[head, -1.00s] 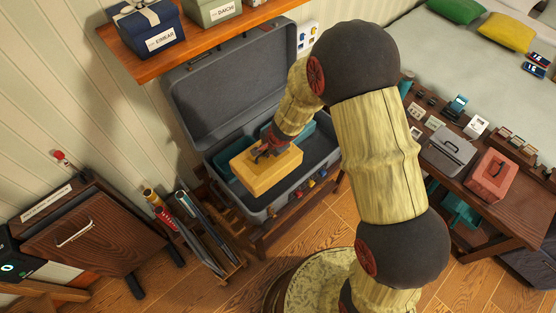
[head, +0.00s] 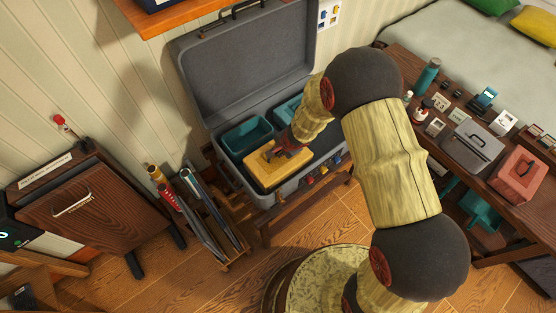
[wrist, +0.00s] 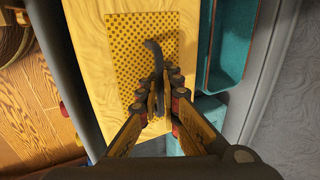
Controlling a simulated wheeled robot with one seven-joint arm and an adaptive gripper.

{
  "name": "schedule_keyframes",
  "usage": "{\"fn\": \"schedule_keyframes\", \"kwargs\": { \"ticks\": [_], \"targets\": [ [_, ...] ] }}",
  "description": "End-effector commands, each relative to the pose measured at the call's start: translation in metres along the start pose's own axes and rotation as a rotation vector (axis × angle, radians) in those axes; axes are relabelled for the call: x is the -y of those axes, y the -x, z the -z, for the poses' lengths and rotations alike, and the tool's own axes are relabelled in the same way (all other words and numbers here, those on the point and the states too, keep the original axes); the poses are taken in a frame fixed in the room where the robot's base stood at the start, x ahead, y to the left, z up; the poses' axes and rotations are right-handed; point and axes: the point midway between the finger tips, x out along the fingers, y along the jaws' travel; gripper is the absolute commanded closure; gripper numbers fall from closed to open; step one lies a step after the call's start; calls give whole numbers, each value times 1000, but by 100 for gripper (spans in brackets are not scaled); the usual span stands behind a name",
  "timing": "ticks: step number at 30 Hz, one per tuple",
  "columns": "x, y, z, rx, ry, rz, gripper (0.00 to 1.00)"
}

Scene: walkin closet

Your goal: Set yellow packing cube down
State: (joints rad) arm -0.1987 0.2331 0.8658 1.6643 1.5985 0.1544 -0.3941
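The yellow packing cube (head: 272,174) is at the front-left of the open grey suitcase (head: 246,70), within its rim in the head view. I cannot tell whether its underside touches the suitcase floor. My gripper (head: 284,152) is above the cube. In the wrist view, my gripper (wrist: 160,92) has its fingers closed around the dark strap handle on the cube's patterned top (wrist: 120,40). One teal bin (head: 246,138) lies behind the cube, and another teal bin (head: 287,109) is partly hidden by my arm.
A wooden bench (head: 395,60) on the right holds a grey case (head: 472,143), a red box (head: 518,175) and small items. A dark wooden cabinet (head: 75,215) and a rack of long items (head: 205,215) stand left of the suitcase. A shelf (head: 180,18) hangs above the lid.

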Motion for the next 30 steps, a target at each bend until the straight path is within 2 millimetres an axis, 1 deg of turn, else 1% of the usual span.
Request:
{"fn": "schedule_keyframes", "kwargs": {
  "ticks": [5, 9, 12, 19, 24, 25, 30],
  "targets": [
    [-4, -10, 0, 0, -1, 1, 100],
    [-12, -29, 0, 0, -1, 1, 100],
    [-15, -37, 0, 0, -1, 2, 100],
    [-14, -36, 0, 0, 0, 2, 100],
    [-16, -39, 0, 0, 0, 2, 100],
    [-18, -40, 0, 0, -1, 0, 94],
    [-17, -39, 0, 0, -1, 0, 85]
  ]
}}
